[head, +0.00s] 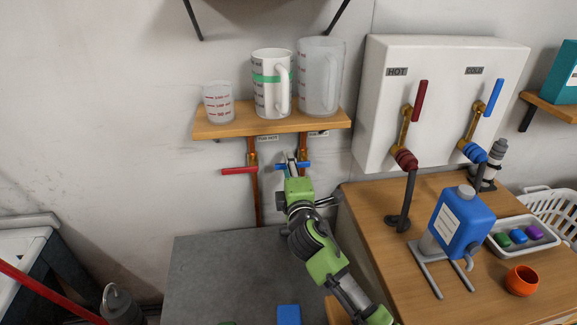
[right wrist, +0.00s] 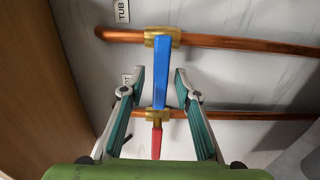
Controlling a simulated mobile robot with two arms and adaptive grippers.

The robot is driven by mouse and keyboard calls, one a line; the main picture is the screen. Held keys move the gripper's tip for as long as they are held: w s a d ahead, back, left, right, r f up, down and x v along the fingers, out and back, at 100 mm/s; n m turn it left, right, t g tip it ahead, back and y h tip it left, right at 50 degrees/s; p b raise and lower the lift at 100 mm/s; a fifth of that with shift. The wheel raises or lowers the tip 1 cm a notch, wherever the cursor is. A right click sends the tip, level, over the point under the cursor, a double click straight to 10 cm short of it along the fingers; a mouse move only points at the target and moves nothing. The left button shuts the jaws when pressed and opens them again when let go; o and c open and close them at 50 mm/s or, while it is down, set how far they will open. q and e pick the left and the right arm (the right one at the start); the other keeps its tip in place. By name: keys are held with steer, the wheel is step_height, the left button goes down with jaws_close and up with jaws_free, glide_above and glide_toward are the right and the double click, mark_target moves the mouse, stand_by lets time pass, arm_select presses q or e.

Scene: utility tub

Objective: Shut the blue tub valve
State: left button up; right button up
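The blue tub valve handle (head: 307,165) sits on a vertical copper pipe (head: 304,143) under the wooden shelf, and runs crosswise to it. In the right wrist view the blue handle (right wrist: 161,70) reaches from its brass body (right wrist: 162,37) toward the other pipe. My right gripper (head: 287,160) is at the handle and partly hides it; in the wrist view the open gripper (right wrist: 160,78) has one finger on each side of the handle, with gaps showing. The red valve handle (head: 238,170) is on the left pipe, also crosswise; it shows in the wrist view (right wrist: 156,143). My left gripper is out of view.
The shelf (head: 222,129) above holds a small beaker (head: 218,102) and two jugs (head: 271,84). A white HOT/COLD panel (head: 440,60) is on the right, above a wooden counter (head: 365,215) with a blue jug (head: 464,222). A grey surface (head: 225,275) lies below the pipes.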

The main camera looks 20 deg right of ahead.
steer(key=v, duration=1.2)
stand_by(0.5)
